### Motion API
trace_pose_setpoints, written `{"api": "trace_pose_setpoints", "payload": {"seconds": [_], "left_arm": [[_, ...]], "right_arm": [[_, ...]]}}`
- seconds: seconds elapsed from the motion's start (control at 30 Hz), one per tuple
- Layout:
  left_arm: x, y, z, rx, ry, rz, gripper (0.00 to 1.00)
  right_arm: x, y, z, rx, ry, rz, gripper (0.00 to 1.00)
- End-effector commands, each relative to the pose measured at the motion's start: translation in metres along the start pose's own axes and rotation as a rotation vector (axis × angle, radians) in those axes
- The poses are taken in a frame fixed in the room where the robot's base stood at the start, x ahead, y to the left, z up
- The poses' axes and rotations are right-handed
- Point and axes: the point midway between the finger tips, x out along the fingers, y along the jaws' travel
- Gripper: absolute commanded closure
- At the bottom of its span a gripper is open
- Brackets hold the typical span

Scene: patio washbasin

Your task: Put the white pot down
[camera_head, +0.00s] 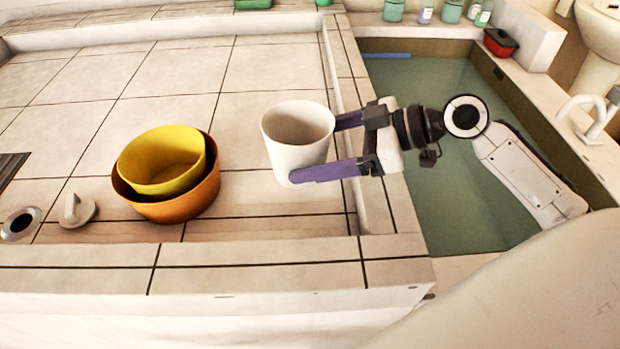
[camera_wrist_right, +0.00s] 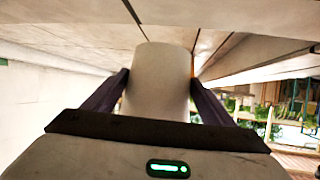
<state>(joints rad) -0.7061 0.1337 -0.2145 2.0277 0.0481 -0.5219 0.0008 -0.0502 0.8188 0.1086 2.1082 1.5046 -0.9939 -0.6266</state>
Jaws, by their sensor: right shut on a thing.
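The white pot (camera_head: 297,152) is an open, plain cup-like pot, upright in the head view. My right gripper (camera_head: 318,146) comes in from the right and is shut on it, one purple finger on each side. The pot is over the right part of the tiled counter (camera_head: 262,228); I cannot tell whether its base touches the tiles. In the right wrist view the pot (camera_wrist_right: 160,85) stands between the two fingers (camera_wrist_right: 158,92). My left gripper is in neither view.
A yellow bowl (camera_head: 160,160) sits inside an orange bowl (camera_head: 190,208) left of the pot. A light knob (camera_head: 77,209) is further left. A low tiled ledge (camera_head: 372,205) separates the counter from a water-filled basin (camera_head: 440,205). Tiles behind the bowls are clear.

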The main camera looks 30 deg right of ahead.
Motion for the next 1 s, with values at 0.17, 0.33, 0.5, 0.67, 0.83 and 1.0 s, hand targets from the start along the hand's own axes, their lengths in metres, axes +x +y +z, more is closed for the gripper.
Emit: {"api": "trace_pose_setpoints", "payload": {"seconds": [0.17,0.33,0.5,0.67,0.83,1.0], "left_arm": [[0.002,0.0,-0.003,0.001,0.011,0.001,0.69],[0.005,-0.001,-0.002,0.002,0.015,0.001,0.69],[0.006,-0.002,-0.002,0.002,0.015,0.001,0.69],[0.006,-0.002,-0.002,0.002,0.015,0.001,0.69],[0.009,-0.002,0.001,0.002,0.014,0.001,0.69],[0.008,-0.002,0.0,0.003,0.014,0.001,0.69]], "right_arm": [[0.009,-0.001,0.018,0.002,0.001,-0.002,0.5],[0.021,-0.001,0.043,0.002,0.001,0.0,0.5],[0.025,-0.001,0.052,-0.002,0.001,0.0,0.5],[0.025,-0.001,0.051,-0.002,0.001,0.0,0.5],[0.027,-0.001,0.055,-0.002,0.0,0.0,0.5],[0.026,-0.001,0.054,-0.002,0.0,0.0,0.04]]}}
